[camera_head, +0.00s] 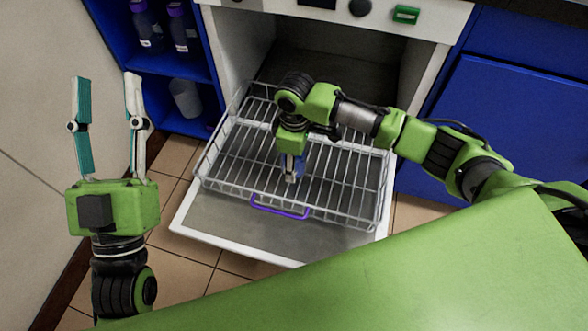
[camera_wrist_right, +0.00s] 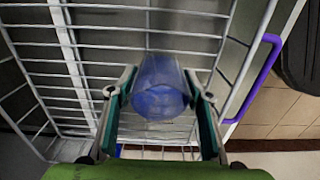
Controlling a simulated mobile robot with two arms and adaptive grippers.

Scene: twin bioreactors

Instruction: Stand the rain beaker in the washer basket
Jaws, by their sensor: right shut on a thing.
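The washer basket (camera_head: 222,167) is a pale wire basket with a purple handle (camera_head: 280,207), pulled out over the open washer door. My right gripper (camera_head: 291,172) points down inside the basket, near its middle. In the right wrist view its fingers (camera_wrist_right: 160,103) are shut on the rain beaker (camera_wrist_right: 160,88), a clear vessel with a blue tint. The basket wires (camera_wrist_right: 68,40) show behind the beaker. In the head view the gripper mostly hides the beaker, and I cannot tell whether it touches the basket floor. My left gripper (camera_head: 107,78) is open and empty, left of the basket.
A blue shelf unit (camera_head: 170,62) at the back left holds purple-capped bottles (camera_head: 146,27) and a clear container (camera_head: 185,97). Blue cabinets (camera_head: 510,120) stand right of the washer. The basket around my right gripper looks empty. The lowered door (camera_head: 235,225) juts out over the tiled floor.

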